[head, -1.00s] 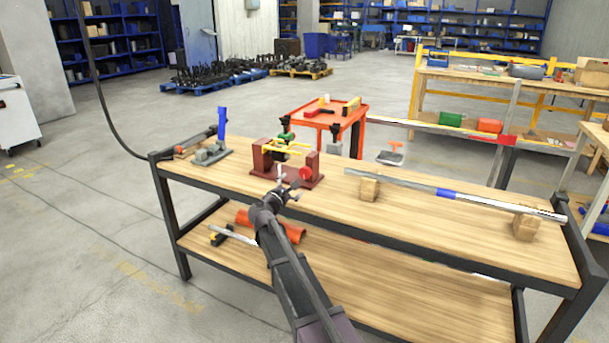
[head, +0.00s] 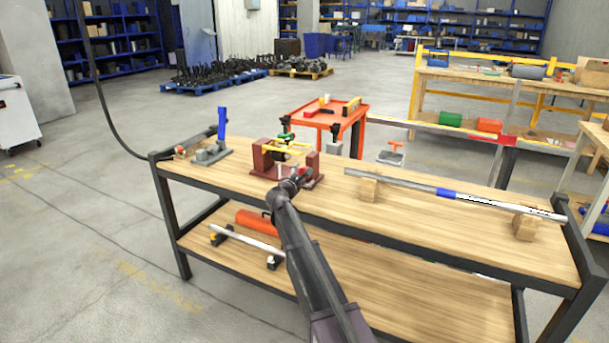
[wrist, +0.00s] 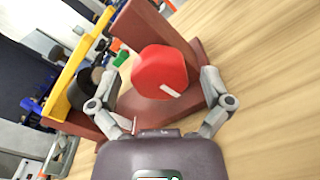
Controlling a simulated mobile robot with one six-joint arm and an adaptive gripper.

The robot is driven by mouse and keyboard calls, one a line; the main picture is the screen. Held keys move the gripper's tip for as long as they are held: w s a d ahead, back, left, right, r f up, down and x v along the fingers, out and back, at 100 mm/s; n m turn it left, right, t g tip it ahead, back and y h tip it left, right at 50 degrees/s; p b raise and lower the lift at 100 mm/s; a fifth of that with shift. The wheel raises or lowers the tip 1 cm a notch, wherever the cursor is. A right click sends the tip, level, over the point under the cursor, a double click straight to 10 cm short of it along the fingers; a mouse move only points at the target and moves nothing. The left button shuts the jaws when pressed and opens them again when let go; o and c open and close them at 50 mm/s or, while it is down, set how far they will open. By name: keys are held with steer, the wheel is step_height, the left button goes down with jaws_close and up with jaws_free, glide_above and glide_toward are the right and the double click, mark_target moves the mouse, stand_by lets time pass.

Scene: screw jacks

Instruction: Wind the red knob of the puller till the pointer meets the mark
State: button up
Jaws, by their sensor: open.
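The puller (head: 262,163) is a dark red frame with a yellow bar (head: 287,147) across its top, standing on the bench left of centre. In the wrist view its red knob (wrist: 155,70) faces me, with a white line on its face near the lower edge. My gripper (wrist: 158,82) is open, with one finger on each side of the knob. I cannot tell whether either finger touches it. In the head view my gripper (head: 298,180) is at the puller's front right and hides the knob. I cannot make out the pointer or the mark.
A grey device with a blue handle (head: 222,124) stands at the bench's left end. A long bar (head: 405,184) rests on wooden blocks (head: 369,188) to the right. An orange tube (head: 257,224) lies on the lower shelf. The bench front (head: 335,207) is clear.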

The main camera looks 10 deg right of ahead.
steer(key=c, duration=1.1)
steer(key=shift+c, duration=0.2)
steer(key=shift+m, duration=0.8)
steer(key=o, duration=1.1)
steer(key=shift+w, duration=0.1)
steer(key=shift+o, duration=0.2)
